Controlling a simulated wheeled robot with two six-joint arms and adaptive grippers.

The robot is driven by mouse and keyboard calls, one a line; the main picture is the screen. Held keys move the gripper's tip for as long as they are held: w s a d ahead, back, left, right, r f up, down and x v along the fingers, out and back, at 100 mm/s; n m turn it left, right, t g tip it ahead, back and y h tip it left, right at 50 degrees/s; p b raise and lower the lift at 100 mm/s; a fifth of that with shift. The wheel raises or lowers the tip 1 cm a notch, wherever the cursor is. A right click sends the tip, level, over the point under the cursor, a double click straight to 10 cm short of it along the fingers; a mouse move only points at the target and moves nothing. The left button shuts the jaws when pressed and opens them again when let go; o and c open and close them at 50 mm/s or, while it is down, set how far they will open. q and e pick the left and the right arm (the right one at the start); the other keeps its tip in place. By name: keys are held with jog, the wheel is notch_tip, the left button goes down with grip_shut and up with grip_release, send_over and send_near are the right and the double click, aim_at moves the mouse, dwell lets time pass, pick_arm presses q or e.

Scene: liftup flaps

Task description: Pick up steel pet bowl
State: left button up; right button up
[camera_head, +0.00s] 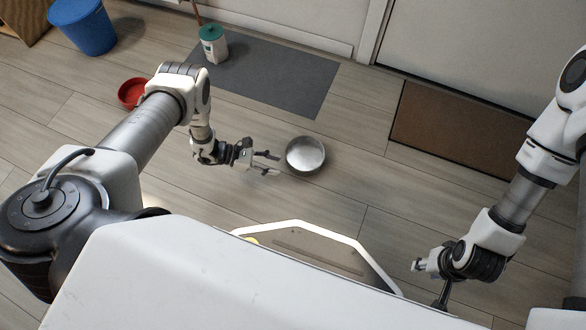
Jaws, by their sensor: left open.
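The steel pet bowl (305,155) is a round, shiny bowl on the wooden floor near the middle of the head view. My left gripper (272,164) is just left of the bowl, with its two fingers spread and pointing at the bowl's left side. Nothing is between the fingers. I cannot tell whether a fingertip touches the rim. My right gripper (418,265) is low at the right, well away from the bowl. Its fingers are small and partly hidden, so their opening is unclear.
A red bowl (131,92) sits behind my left arm. A grey mat (270,80) lies behind the steel bowl, with a green-and-white container (214,45) at its left. A blue bin (84,27) stands far left. A brown doormat (455,128) lies right. Floor around the steel bowl is clear.

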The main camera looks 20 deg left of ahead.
aim_at(307, 173)
pick_arm(q)
jog(key=shift+t, duration=0.4)
jog(key=x, duration=0.2)
jog(key=b+x, duration=0.1)
jog(key=x, duration=0.1)
jog(key=b+x, duration=0.1)
jog(key=x, duration=0.2)
jog(key=shift+w+a, duration=0.15)
jog(key=shift+w, duration=0.25)
jog(key=b+x, duration=0.2)
jog(key=x, duration=0.1)
jog(key=b+x, duration=0.1)
jog(key=x, duration=0.1)
jog(key=shift+s+f, duration=0.15)
jog(key=shift+s, duration=0.2)
jog(key=shift+w+d, duration=0.1)
jog(key=shift+d, duration=0.1)
grip_shut()
